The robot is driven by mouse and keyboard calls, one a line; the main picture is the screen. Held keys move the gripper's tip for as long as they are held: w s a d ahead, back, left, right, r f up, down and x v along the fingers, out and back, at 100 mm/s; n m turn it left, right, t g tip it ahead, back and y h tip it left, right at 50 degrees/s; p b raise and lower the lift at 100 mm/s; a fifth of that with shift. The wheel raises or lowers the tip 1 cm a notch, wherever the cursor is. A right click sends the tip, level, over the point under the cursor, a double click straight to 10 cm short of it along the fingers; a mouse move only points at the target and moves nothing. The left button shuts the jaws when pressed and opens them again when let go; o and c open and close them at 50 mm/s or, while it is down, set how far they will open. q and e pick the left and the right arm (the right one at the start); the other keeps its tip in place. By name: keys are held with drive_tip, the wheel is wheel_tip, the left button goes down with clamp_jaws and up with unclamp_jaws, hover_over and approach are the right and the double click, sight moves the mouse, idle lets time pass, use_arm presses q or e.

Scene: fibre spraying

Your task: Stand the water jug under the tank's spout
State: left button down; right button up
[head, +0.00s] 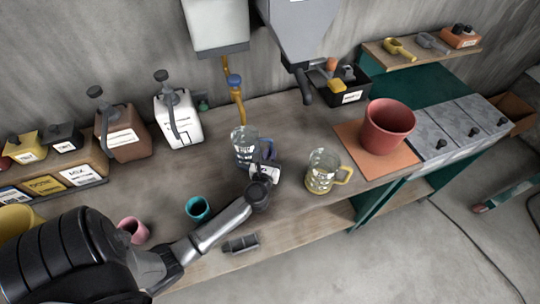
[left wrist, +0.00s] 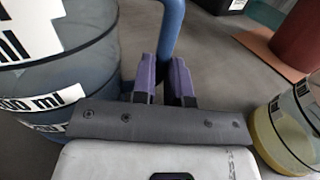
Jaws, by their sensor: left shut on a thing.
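A clear jug with a blue handle (head: 243,141) is upright over the middle of the bench, below and near the two tanks. My left gripper (head: 268,167) is shut on its handle; in the left wrist view the purple fingers (left wrist: 163,82) close around the blue handle (left wrist: 172,25). I cannot tell whether its base touches the bench. A white tank (head: 217,30) has an amber pipe with a blue tap (head: 235,82) just behind the jug. A grey tank (head: 303,25) has a dark spout (head: 304,86) to the right. My right gripper is not in view.
A second jug with a yellow handle (head: 322,172) stands right of my gripper. A red pot (head: 388,128) sits on an orange mat (head: 350,147). A teal cup (head: 198,208) and a dark block (head: 241,244) lie near the front. White and brown canisters stand at back left.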

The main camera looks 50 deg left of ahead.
use_arm(q)
drive_tip(key=shift+f, duration=0.2)
drive_tip(key=c, duration=1.1)
unclamp_jaws()
drive_tip(key=shift+r, duration=0.1)
drive_tip(key=shift+c, duration=0.2)
